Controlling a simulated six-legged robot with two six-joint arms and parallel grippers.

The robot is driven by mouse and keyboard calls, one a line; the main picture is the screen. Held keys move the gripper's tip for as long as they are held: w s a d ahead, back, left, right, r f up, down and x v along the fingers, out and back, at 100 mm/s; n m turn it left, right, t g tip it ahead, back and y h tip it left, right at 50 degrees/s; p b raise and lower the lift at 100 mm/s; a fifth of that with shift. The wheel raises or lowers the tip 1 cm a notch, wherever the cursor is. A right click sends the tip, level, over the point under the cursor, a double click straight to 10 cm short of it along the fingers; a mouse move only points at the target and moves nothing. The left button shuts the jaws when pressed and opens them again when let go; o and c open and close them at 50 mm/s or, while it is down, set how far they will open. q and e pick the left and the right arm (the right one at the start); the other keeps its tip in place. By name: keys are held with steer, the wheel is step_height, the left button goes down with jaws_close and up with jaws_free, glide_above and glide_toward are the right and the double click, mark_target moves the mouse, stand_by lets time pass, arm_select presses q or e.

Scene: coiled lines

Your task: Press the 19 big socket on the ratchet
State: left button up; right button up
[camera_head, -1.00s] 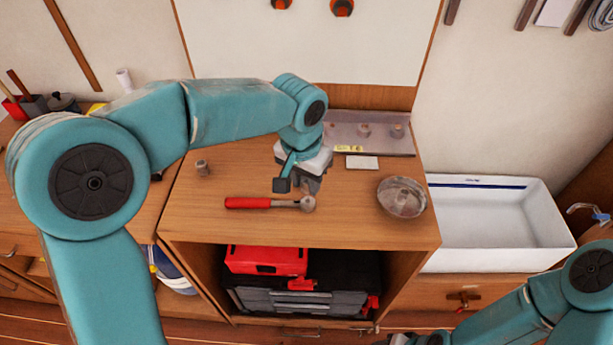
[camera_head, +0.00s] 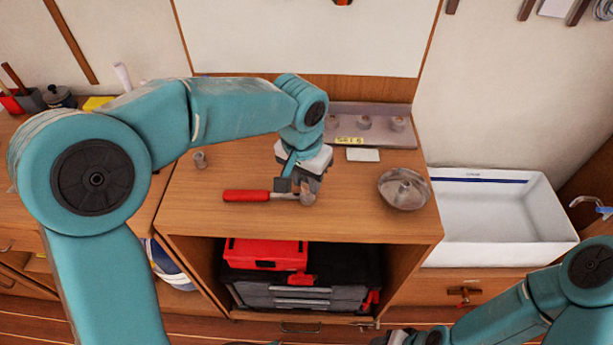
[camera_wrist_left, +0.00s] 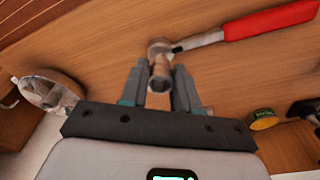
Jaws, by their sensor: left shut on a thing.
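The ratchet lies on the wooden bench top, its red handle (camera_head: 247,196) to the left and its metal head (camera_head: 307,199) to the right. In the left wrist view the red handle (camera_wrist_left: 270,20) runs to the upper right from the round head (camera_wrist_left: 160,47). My left gripper (camera_head: 305,184) is shut on a metal socket (camera_wrist_left: 160,76), close over the ratchet head. Whether socket and head touch, I cannot tell. No size mark on the socket is readable.
A grey tray (camera_head: 340,112) with more sockets stands at the back, a white card (camera_head: 362,155) before it. A metal bowl (camera_head: 403,202) is at right, a small metal piece (camera_head: 199,160) at left. A white sink (camera_head: 500,225) adjoins the bench. Bench front is clear.

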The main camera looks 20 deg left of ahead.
arm_select(q)
steer(key=shift+f, duration=0.2)
steer(key=shift+f+b, duration=0.75)
steer(key=shift+r, duration=0.1)
steer(key=o, duration=1.4)
step_height(320, 180, up, 5)
steer(key=p, duration=0.4)
steer(key=shift+r, duration=0.1)
